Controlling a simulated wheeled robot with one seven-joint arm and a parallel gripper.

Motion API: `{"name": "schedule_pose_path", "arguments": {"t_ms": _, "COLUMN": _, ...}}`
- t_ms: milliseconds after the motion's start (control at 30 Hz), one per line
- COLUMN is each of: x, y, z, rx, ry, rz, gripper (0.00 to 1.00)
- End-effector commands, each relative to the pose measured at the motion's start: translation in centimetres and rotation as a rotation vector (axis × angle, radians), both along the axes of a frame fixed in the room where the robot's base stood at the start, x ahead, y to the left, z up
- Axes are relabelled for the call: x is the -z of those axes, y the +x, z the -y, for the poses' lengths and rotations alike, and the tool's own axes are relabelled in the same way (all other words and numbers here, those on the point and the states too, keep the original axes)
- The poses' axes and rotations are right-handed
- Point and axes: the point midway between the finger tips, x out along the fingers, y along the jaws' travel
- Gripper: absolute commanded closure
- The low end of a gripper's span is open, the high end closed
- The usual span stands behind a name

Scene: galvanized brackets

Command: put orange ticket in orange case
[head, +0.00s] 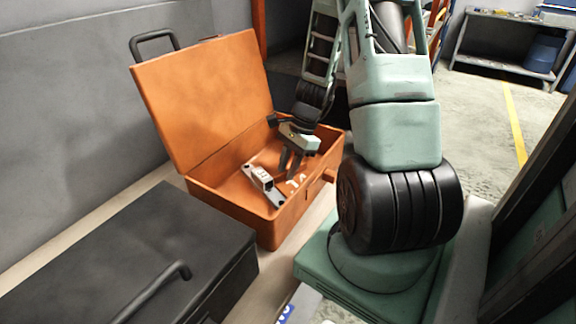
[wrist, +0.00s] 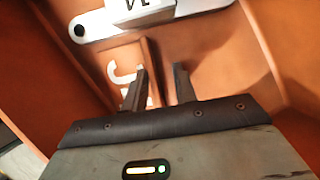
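My gripper (head: 290,165) reaches down inside the case. In the wrist view my gripper (wrist: 160,82) has its two fingers apart with nothing clearly held between them. The orange ticket (wrist: 123,52), a flat piece with a white mark, lies in the case beyond and beside the left finger, which partly covers it. In the head view only small white marks near the fingertips show where the ticket (head: 297,181) lies. Whether a finger touches it I cannot tell.
A galvanized bracket (head: 263,183) with a labelled block lies in the case; it also shows at the top of the wrist view (wrist: 95,24). A black closed case (head: 150,245) stands in front. A grey wall is behind. A workbench (head: 510,45) is far right.

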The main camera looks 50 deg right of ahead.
Motion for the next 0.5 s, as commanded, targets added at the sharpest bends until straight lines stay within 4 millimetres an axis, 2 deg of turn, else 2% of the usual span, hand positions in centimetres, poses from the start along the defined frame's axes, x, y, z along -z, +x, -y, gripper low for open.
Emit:
{"name": "schedule_pose_path", "arguments": {"t_ms": 133, "x": -0.2, "y": 0.0, "z": 0.0, "rx": 0.000, "ry": 0.000, "rz": 0.000, "gripper": 0.72}}
{"name": "schedule_pose_path", "arguments": {"t_ms": 267, "x": -1.2, "y": -0.1, "z": 0.4, "rx": 0.001, "ry": -0.002, "rz": 0.001, "gripper": 0.72}}
{"name": "schedule_pose_path", "arguments": {"t_ms": 500, "x": -5.8, "y": -0.6, "z": 2.2, "rx": 0.002, "ry": -0.005, "rz": 0.003, "gripper": 0.72}}
